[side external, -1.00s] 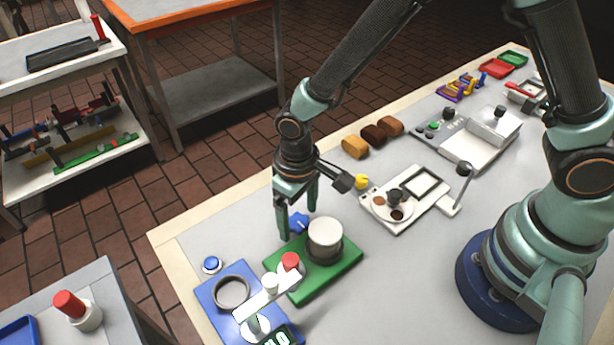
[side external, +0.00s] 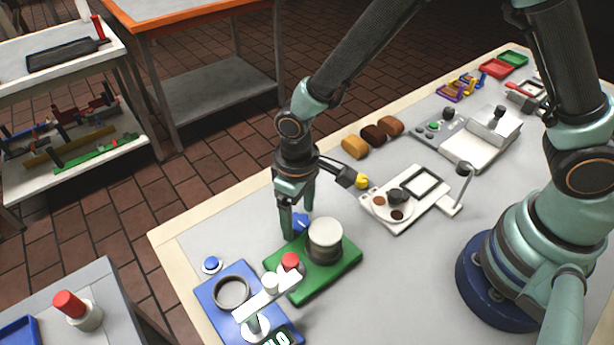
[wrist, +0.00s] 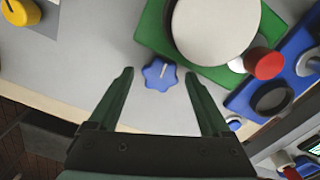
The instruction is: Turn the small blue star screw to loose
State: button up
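The small blue star screw (wrist: 160,74) has a white mark on its top. In the wrist view it lies between my gripper's (wrist: 162,88) two spread fingertips, with a gap on each side. In the side view the screw (side external: 300,221) shows partly behind a finger of my gripper (side external: 298,222), at the left edge of the green base (side external: 340,270). My gripper points down, open and empty, with its fingers around the screw's place. The side view does not clearly show how far the fingertips are above the table.
A white-topped cylinder (side external: 325,235) stands on the green base close to my gripper. A yellow knob (side external: 361,181) is to the right. The table's left edge is close.

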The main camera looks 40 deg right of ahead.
aim_at(300, 220)
jog(key=shift+s+m, duration=0.1)
jog(key=shift+m, duration=0.2)
jog(key=shift+m, duration=0.3)
notch_tip(300, 220, up, 13)
jog(key=s+d+r+m+t, duration=0.1)
jog(key=d+r+t, duration=0.1)
jog(key=d+r, duration=0.3)
jog(key=s+d+r+m+t, duration=0.2)
jog(key=d+r, duration=0.3)
jog(key=d, duration=0.9)
jog(key=shift+d+r+t, duration=0.15)
jog(key=shift+r+t, duration=0.1)
jog(key=shift+t, duration=0.35)
